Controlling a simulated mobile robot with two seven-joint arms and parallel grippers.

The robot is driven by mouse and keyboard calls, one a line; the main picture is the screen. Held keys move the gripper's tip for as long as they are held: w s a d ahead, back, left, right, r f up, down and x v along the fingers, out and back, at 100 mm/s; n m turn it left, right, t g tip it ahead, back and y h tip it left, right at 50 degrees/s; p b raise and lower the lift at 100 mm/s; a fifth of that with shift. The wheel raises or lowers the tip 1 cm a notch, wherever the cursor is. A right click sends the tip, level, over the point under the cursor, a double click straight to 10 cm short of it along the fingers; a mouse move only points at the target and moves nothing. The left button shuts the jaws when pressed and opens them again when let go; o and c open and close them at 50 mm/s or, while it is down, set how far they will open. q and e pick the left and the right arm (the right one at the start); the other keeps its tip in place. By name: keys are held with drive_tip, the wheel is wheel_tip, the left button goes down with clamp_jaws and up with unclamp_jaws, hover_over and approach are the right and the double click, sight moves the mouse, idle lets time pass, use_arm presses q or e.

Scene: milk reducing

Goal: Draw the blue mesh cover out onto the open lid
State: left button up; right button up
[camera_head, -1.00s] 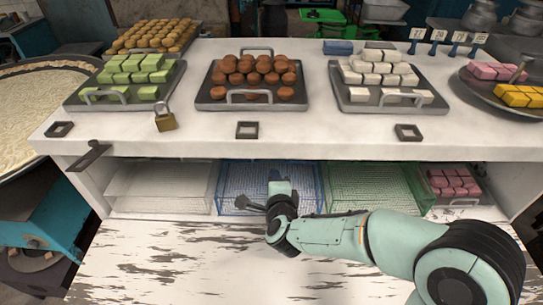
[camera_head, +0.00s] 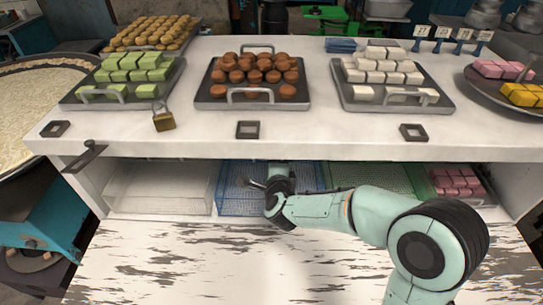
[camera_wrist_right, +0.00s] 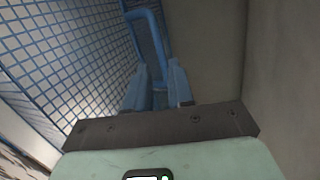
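The blue mesh cover (camera_head: 240,190) stands in the recess under the counter, between a clear and a green mesh cover. Its blue mesh (camera_wrist_right: 55,60) and a blue loop handle (camera_wrist_right: 150,35) show in the right wrist view. My right gripper (camera_wrist_right: 158,82) is inside the recess at the cover, its fingers apart on either side of the handle's near part. I cannot tell whether they touch it. In the head view the counter edge partly hides this gripper. The open lid (camera_head: 170,265), a worn white board, lies bare in front. My left gripper is out of view.
The clear cover (camera_head: 150,188) is left of the blue one, the green mesh cover (camera_head: 372,178) right. A tray of pink blocks (camera_head: 458,185) sits at the far right. The counter edge (camera_head: 330,150) overhangs the recess. A padlock (camera_head: 163,122) lies on the counter.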

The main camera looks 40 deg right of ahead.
drive_tip(key=x, duration=0.7)
drive_tip(key=shift+w+d+f, duration=0.15)
drive_tip(key=shift+w+d, duration=0.05)
clamp_jaws()
